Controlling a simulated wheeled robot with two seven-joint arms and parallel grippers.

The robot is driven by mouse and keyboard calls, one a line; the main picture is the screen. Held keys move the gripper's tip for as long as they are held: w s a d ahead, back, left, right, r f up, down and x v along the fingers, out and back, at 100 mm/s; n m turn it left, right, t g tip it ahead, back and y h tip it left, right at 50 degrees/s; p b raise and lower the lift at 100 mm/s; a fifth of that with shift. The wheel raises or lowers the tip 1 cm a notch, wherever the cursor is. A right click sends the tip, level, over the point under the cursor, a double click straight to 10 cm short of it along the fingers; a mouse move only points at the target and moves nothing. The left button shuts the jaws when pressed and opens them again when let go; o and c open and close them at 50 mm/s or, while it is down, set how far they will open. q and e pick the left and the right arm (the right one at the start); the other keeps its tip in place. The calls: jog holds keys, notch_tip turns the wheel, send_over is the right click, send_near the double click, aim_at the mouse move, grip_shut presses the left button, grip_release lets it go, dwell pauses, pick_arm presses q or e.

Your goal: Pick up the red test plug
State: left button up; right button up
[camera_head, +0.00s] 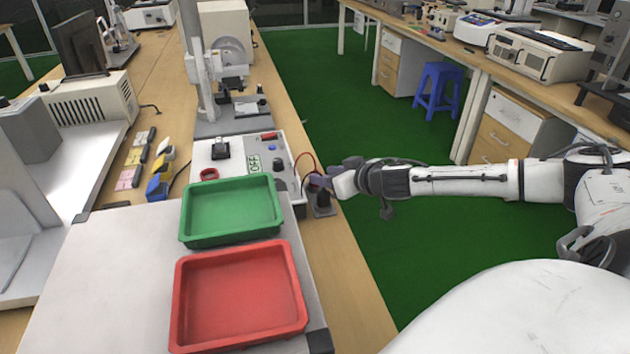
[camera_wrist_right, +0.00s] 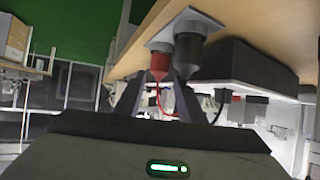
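The red test plug (camera_wrist_right: 160,64) stands beside a black plug (camera_wrist_right: 189,55) on a small mount at the table edge, with a thin red wire attached. My right gripper (camera_wrist_right: 160,82) is open. Its two dark fingers lie either side of the red plug in the wrist view, with a gap visible on both sides. In the head view my right gripper (camera_head: 320,182) is at the small mount (camera_head: 321,208), beside the red wire (camera_head: 306,158); it largely hides the plugs there. My left gripper is not in view.
A green tray (camera_head: 232,238) and a red tray (camera_head: 178,310) stand on the near table. A test instrument (camera_head: 283,160) with knobs lies just left of the mount. A stand machine (camera_head: 205,100) is behind it. The green floor right of the table is clear around my arm.

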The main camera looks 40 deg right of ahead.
aim_at(316, 172)
jog(key=shift+p+x, duration=0.4)
jog(key=shift+x, duration=2.55)
jog(key=shift+d, duration=0.1)
jog(key=c, duration=0.8)
jog(key=shift+c, duration=0.2)
